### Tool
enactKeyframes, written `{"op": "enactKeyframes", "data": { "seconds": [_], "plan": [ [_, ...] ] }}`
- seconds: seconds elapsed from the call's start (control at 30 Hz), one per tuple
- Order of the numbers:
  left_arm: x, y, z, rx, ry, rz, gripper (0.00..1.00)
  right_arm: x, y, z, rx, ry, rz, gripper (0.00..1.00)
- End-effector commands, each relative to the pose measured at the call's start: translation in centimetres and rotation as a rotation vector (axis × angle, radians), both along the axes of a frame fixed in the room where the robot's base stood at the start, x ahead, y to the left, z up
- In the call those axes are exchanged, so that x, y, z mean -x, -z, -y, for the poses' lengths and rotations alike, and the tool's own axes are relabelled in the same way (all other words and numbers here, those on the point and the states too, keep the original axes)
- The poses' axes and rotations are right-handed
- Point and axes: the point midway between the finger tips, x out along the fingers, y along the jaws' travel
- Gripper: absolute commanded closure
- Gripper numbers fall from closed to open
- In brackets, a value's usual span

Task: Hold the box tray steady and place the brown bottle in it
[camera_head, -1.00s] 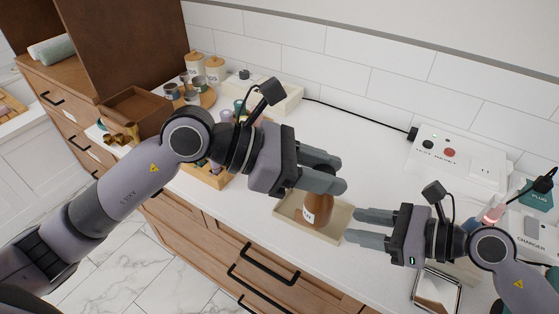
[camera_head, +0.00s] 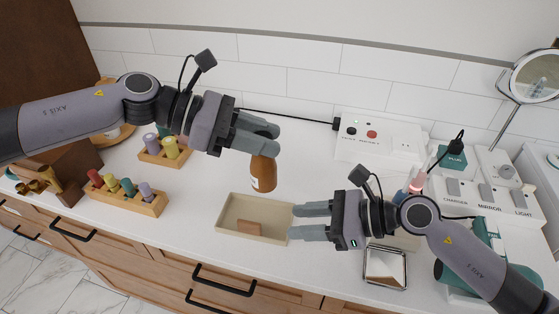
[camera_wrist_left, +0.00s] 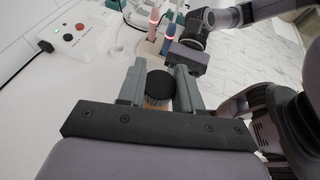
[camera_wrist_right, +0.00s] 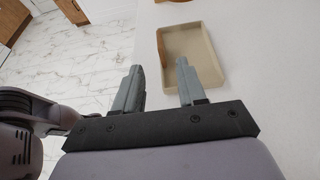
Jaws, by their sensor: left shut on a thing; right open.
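The brown bottle (camera_head: 264,172) has a pale label. My left gripper (camera_head: 270,138) is shut around its upper part, beyond the tray's back edge in the head view. Its black cap (camera_wrist_left: 160,84) shows between the fingers in the left wrist view. I cannot tell whether its base touches the counter. My right gripper (camera_head: 297,222) is open at the tray's right end; contact is unclear.
Wooden racks with coloured pegs (camera_head: 143,203) stand left of the tray. A white switch box (camera_head: 378,140) is at the back, and a charger panel (camera_head: 490,190) is at the right. A small square mirror-like dish (camera_head: 385,267) lies in front of my right arm.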

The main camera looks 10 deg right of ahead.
Motion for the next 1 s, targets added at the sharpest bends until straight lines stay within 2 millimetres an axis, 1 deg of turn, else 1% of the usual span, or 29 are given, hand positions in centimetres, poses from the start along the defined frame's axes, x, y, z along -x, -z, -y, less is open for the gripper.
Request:
{"op": "enactKeyframes", "data": {
  "seconds": [0.03, 0.13, 0.27, 0.37, 0.47, 0.8, 1.0],
  "plan": [
    [-0.9, -0.5, -0.5, 0.0, -0.018, 0.004, 1.0, 0.0, 0.0, 0.0, 0.0, 0.0, 0.0, 0.6],
    [-2.0, -1.0, -1.1, 0.0, -0.042, 0.001, 1.0, 0.0, 0.0, 0.0, 0.0, 0.0, 0.0, 0.6],
    [-2.6, -1.4, -1.6, 0.002, -0.056, -0.001, 1.0, 0.0, 0.0, -0.1, -0.001, 0.0, 0.0, 0.6],
    [-2.7, -1.4, -1.6, 0.002, -0.058, -0.002, 1.0, -0.3, 0.3, -0.7, -0.001, 0.0, 0.0, 0.6],
    [-2.7, -1.4, -1.6, 0.003, -0.057, -0.003, 1.0, -0.7, 0.7, -1.8, -0.004, 0.0, -0.001, 0.6],
    [-2.7, -1.4, -1.6, 0.003, -0.057, -0.004, 1.0, -2.6, 3.0, -7.1, -0.005, 0.0, -0.002, 0.6],
    [-2.7, -1.4, -1.6, 0.003, -0.057, -0.004, 1.0, -3.4, 4.0, -9.3, -0.002, 0.0, 0.0, 0.6]
  ]
}}
